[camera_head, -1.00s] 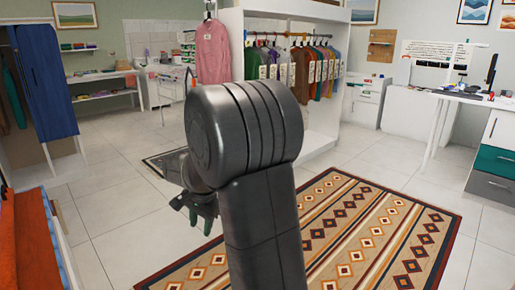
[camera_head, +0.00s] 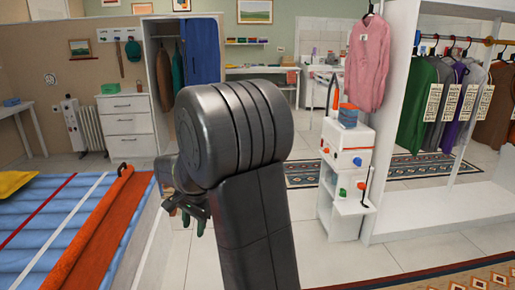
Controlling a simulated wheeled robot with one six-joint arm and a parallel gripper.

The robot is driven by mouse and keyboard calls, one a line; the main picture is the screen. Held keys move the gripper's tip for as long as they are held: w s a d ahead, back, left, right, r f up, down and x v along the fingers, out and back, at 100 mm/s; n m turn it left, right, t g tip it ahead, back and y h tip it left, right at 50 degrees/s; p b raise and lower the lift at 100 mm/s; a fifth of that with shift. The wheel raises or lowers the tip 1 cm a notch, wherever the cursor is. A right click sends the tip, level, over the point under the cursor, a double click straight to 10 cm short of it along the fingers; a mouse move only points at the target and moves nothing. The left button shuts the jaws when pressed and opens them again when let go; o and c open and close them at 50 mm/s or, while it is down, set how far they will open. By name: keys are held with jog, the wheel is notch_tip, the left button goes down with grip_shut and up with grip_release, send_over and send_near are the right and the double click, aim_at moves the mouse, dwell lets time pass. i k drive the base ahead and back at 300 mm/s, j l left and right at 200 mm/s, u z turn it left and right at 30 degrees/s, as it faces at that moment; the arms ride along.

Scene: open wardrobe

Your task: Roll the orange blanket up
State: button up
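The orange blanket (camera_head: 103,228) lies at the lower left as a long strip over a blue striped surface. Its left side looks like a thick raised roll running away from me, with a flatter orange part along the right. Its near end is cut off by the picture's bottom edge. My gripper (camera_head: 193,219) hangs to the right of the blanket, apart from it and partly hidden behind my dark arm. Its fingertips look spread, with nothing seen between them.
The blue striped surface (camera_head: 38,217) has a yellow item (camera_head: 16,182) at its far left. A white drawer unit (camera_head: 128,126) and a wardrobe with blue cloth (camera_head: 201,52) stand behind. A white cabinet (camera_head: 345,180) stands right.

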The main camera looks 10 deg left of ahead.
aim_at(73, 245)
jog(key=i+j+u, duration=0.15)
jog(key=i+u, duration=0.2)
jog(key=i, duration=0.5)
jog(key=i+u, duration=0.3)
jog(key=i, duration=0.5)
jog(key=i+j+u, duration=0.15)
jog(key=i, duration=0.3)
jog(key=i+j+u, duration=0.2)
jog(key=i, duration=0.25)
jog(key=i+j+u, duration=0.15)
jog(key=i, duration=0.3)
jog(key=i+j, duration=0.15)
jog(key=j, duration=0.15)
jog(key=u, duration=0.05)
